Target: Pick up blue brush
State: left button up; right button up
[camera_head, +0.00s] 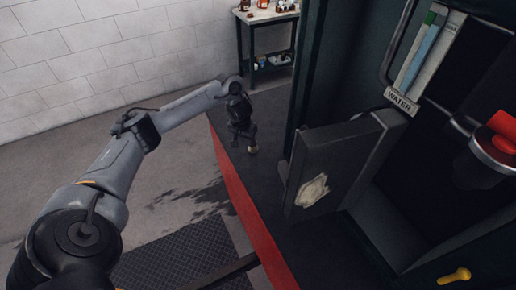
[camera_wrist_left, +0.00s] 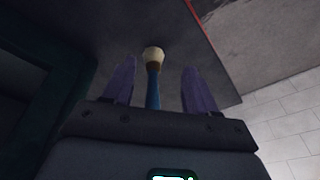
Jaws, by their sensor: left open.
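The blue brush (camera_wrist_left: 152,88) shows in the left wrist view, with a blue handle and a pale, cream-coloured head. My left gripper (camera_wrist_left: 153,88) is open, with one purple-grey finger on each side of the brush handle and a gap on both sides. The lower handle is hidden behind the gripper body. In the head view my left gripper (camera_head: 247,138) points down at the dark floor of the tram, by its red edge. A small pale spot at its tip looks like the brush head (camera_head: 253,149). My right gripper is not in view.
A grey door panel (camera_head: 335,165) with a pale patch stands right of the gripper. The red edge (camera_head: 245,200) borders the dark floor. A side table (camera_head: 268,17) with small items stands at the back wall. A water gauge (camera_head: 415,60) and yellow handle (camera_head: 455,276) are at right.

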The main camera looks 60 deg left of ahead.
pick_arm(q)
jog(key=w+a+r+t+b, duration=0.2)
jog(key=w+a+r, duration=0.15)
jog(key=r, duration=0.35)
jog(key=shift+n+y, duration=0.3)
jog(key=x, duration=0.3)
jog(key=b+x, duration=0.1)
jog(key=x, duration=0.2)
jog(key=w+x, duration=0.1)
jog(key=x, duration=0.2)
jog(key=shift+w+f, duration=0.1)
jog(key=shift+w, duration=0.05)
jog(key=shift+a+f, duration=0.1)
jog(key=shift+f, duration=0.2)
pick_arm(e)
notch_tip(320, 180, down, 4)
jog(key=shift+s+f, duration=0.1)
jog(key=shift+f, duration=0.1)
pick_arm(q)
jog(key=c, duration=1.1)
jog(key=shift+o, duration=0.2)
jog(key=shift+r, duration=0.15)
